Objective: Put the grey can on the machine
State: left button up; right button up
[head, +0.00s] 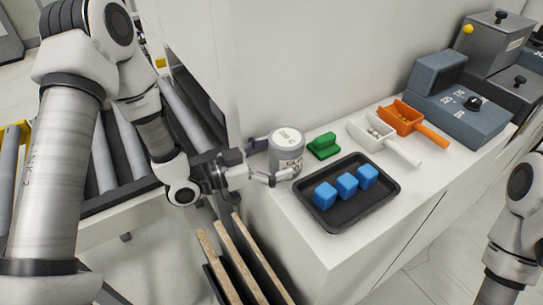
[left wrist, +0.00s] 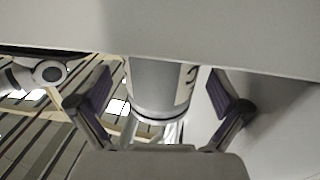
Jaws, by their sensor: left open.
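The grey can (head: 287,158) stands upright on the white machine top (head: 297,225), near its left end and close to the upright white wall. My left gripper (head: 264,162) is open, with one finger on each side of the can. In the left wrist view the can (left wrist: 158,88) shows between the two open fingers of the left gripper (left wrist: 160,105), with a gap visible on either side. Whether a finger touches the can cannot be told. My right arm shows at the right edge in the head view, but its gripper is out of the picture.
A black tray (head: 384,200) with blue blocks (head: 347,185) lies right of the can. A green piece (head: 323,146), a white scoop (head: 385,141) and an orange scoop (head: 413,124) lie along the wall. A grey control box (head: 459,112) stands farther right. Boards (head: 237,262) stand below left.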

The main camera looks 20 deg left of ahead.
pick_arm(q)
jog(key=p+v, duration=0.1)
jog(key=v, duration=1.1)
jog(key=shift+s+p, duration=0.2)
jog(key=shift+p, duration=0.15)
jog(key=shift+d+r, duration=0.1)
